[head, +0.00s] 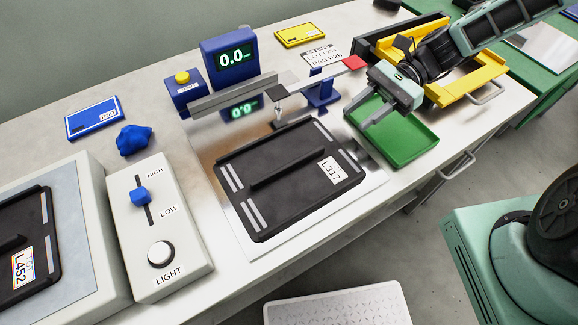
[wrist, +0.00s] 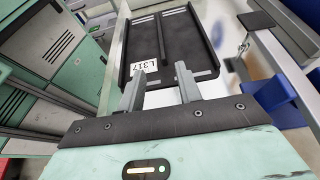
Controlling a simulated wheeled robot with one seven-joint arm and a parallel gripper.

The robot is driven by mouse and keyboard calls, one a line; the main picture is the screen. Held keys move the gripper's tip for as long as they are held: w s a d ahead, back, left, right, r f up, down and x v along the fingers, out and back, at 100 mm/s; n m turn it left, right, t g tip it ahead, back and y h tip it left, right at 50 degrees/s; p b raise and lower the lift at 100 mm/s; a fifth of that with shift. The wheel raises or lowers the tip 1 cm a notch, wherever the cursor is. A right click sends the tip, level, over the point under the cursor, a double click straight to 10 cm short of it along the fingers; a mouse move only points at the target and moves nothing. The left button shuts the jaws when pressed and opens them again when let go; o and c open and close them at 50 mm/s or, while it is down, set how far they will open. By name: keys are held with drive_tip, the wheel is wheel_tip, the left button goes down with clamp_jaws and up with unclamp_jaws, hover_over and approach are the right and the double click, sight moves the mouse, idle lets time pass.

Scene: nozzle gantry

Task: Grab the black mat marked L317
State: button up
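The black mat marked L317 (head: 262,201) lies flat on a pale plate (head: 345,205) beneath the nozzle gantry. It has a raised ridge down its middle, light stripes at its ends and a white L317 label (head: 331,170) at its right end. My gripper (head: 360,112) is up and to the right of the mat, over the green tray, apart from the mat. In the wrist view the two fingers (wrist: 160,92) stand apart with nothing between them. The mat (wrist: 150,45) and its label show beyond the fingertips.
A green tray (head: 425,147) and a yellow frame (head: 478,81) are at the right. The gantry bar with a nozzle (head: 280,95) spans behind the mat. A light control box (head: 160,225) and another black mat, L452 (head: 40,240), are at the left.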

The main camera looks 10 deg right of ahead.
sight(310, 154)
drive_tip(key=p+x, duration=0.2)
drive_tip(key=x, duration=1)
drive_tip(key=shift+a+f, duration=0.3)
clamp_jaws()
